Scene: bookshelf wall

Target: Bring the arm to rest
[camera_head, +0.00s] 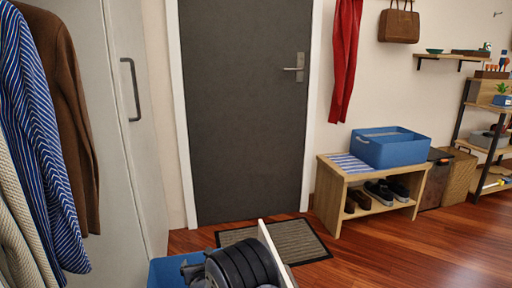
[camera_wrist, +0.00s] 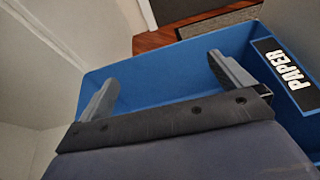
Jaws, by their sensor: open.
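My gripper (camera_wrist: 165,85) is open in the wrist view, its two grey fingers spread apart with nothing between them. The bin's inside is partly hidden by my gripper. In the head view, my arm stands at the bottom centre, and part of the blue bin (camera_head: 170,272) shows beside it.
A grey door (camera_head: 240,110) with a doormat (camera_head: 290,242) is ahead. A wooden bench (camera_head: 335,200) holds a blue crate (camera_head: 388,155) and shoes. Clothes (camera_head: 35,140) and a pale wardrobe (camera_head: 125,170) stand close at left. The right floor is clear.

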